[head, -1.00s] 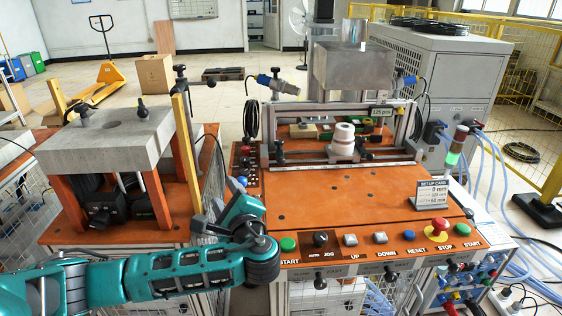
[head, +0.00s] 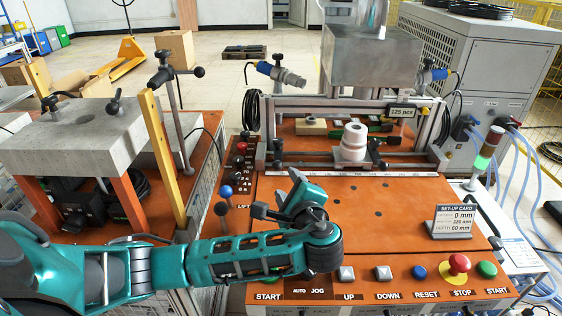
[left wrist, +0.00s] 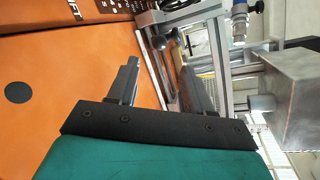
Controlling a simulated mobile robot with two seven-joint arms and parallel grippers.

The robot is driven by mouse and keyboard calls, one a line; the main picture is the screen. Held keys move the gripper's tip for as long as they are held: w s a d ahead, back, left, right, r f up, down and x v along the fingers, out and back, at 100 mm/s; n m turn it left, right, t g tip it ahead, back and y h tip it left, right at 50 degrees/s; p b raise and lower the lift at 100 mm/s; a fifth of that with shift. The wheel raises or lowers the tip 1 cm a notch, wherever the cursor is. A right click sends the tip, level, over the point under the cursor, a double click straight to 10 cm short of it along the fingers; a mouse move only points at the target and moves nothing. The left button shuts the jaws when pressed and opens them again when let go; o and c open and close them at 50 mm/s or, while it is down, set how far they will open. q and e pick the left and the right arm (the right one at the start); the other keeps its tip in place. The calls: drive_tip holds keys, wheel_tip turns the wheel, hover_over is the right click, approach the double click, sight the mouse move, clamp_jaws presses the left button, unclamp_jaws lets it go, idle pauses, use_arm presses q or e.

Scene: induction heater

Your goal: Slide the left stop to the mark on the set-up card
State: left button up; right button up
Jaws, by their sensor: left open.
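The left stop (head: 278,152) is a dark upright block at the left end of the guide rod, behind the scale strip (head: 355,172). The set-up card (head: 456,219) stands at the right of the orange table; its lines seem to read 0 mm, 320 mm and depth 60 mm. My left gripper (head: 279,195) is over the table's left part, in front of the left stop and apart from it. In the left wrist view its fingers (left wrist: 157,86) are spread with nothing held. I cannot clearly make out the stop there. My right gripper is out of view.
A white stepped workpiece (head: 353,146) stands behind the scale strip. Ball-ended levers (head: 226,191) rise left of my gripper. A button row (head: 381,273) lines the front edge. The middle of the orange table (head: 385,215) is clear.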

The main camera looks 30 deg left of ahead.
sight(278, 168)
use_arm(q)
drive_tip(key=x, duration=1.1)
drive_tip(key=shift+w+a, duration=0.15)
drive_tip(key=shift+a, duration=0.1)
clamp_jaws()
drive_tip(key=shift+f, duration=0.1)
